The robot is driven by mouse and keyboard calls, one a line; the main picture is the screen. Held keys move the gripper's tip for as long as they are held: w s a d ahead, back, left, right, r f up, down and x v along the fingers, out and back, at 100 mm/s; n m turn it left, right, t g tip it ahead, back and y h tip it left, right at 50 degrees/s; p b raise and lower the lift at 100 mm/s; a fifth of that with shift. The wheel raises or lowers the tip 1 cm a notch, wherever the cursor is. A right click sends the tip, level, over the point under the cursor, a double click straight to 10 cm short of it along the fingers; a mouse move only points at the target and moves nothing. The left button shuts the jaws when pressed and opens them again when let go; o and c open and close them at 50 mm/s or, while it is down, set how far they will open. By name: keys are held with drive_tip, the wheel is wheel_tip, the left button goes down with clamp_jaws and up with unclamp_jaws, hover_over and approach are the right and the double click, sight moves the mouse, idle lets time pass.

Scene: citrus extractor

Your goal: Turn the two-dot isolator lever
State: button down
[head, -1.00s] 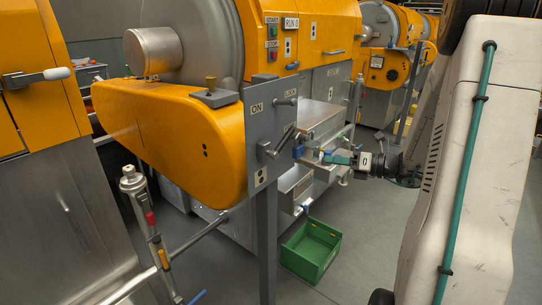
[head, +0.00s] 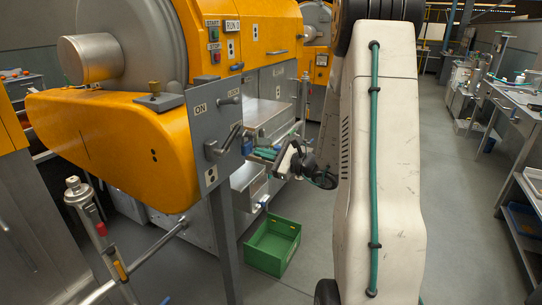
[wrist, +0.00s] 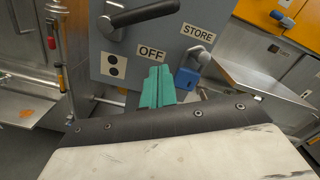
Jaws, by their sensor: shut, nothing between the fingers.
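The isolator lever (head: 224,141) is a dark handle on a grey panel (head: 203,128), slanting up to the right in the head view. In the wrist view the lever (wrist: 146,14) has a black grip pointing right from its hub, at the top. A two-dot plate (wrist: 113,66) sits below the hub, left of the OFF label (wrist: 151,53). My gripper (wrist: 157,73) has teal fingers, shut and empty, in front of the panel below the OFF label. It does not appear to touch the lever. In the head view my gripper (head: 258,154) is just right of the panel.
A blue padlock (wrist: 187,78) hangs by the STORE label, close right of my fingers. A second small lever (head: 229,100) sits under the LOCK label. A green crate (head: 272,245) stands on the floor below. The aisle on the right is clear.

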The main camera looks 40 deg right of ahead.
sight(230, 140)
drive_tip(key=w+a+r, duration=0.3)
drive_tip(key=w, duration=0.1)
drive_tip(key=shift+w+a+r, duration=0.2)
drive_tip(key=shift+a+r, duration=0.1)
drive_tip(key=shift+a, duration=0.05)
